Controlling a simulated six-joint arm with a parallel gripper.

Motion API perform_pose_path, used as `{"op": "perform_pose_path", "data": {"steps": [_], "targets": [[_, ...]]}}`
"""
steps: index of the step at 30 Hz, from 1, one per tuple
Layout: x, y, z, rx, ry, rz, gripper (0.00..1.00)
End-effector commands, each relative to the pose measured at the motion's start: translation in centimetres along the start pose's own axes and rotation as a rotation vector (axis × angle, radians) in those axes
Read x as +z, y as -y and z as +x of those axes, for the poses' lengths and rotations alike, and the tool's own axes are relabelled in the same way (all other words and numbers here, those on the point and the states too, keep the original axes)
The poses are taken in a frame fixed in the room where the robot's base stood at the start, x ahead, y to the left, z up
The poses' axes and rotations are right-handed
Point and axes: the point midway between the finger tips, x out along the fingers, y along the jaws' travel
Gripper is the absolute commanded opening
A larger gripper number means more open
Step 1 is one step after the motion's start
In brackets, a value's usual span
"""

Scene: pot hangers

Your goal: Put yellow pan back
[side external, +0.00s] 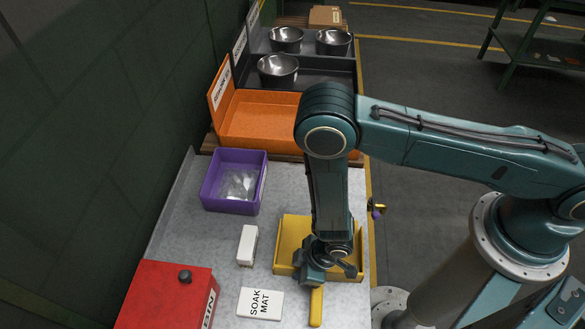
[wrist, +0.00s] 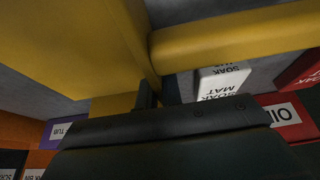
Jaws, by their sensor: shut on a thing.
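The yellow pan (side external: 290,230) is a square, shallow pan on the grey bench top, with its handle (side external: 316,306) pointing toward the near edge. My gripper (side external: 325,275) is above the pan's near side, where the handle meets it, and is shut on the pan. The arm hides part of the pan's inside and near wall. In the wrist view the pan (wrist: 75,50) fills the upper left and its handle (wrist: 235,32) runs to the right. My gripper's fingers (wrist: 160,95) show close against the pan there.
A white soak mat (side external: 260,303) and a white block (side external: 248,245) lie left of the pan. A purple tub (side external: 234,181) and an orange bin (side external: 262,120) stand behind; a red bin (side external: 165,298) is front left. Small yellow and purple parts (side external: 376,208) jut from the bench's right edge.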

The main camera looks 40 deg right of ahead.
Motion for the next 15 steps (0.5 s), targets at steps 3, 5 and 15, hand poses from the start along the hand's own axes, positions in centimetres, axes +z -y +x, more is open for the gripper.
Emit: {"op": "perform_pose_path", "data": {"steps": [3,5,15], "targets": [[0.09,0.00,0.19,0.000,0.000,0.000,0.11],[0.08,0.00,0.18,0.000,0.000,0.000,0.23],[0.07,0.00,0.15,0.000,0.000,0.000,0.29]]}}
